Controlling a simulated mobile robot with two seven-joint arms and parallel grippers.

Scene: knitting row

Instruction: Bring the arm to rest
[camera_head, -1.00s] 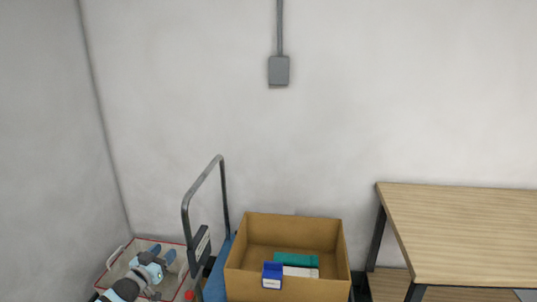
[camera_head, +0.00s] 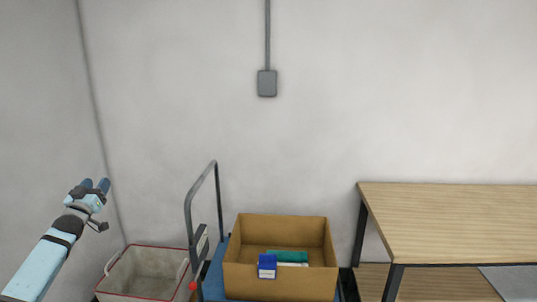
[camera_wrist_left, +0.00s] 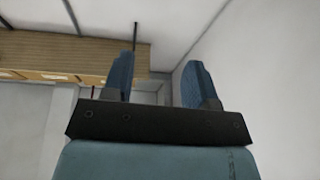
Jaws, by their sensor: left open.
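My left gripper (camera_head: 96,186) is raised at the left of the head view, in front of the grey wall and above the bin. It is open and empty. Its two blue fingers stand apart in the left wrist view (camera_wrist_left: 160,82), with nothing between them. My left arm (camera_head: 45,262) reaches up from the bottom left corner. My right gripper is not in view.
A pale bin with a red rim (camera_head: 150,246) stands below the gripper. A blue trolley with a grey handle (camera_head: 188,205) carries a cardboard box (camera_head: 250,285) holding several small boxes. A wooden table (camera_head: 455,215) is at right.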

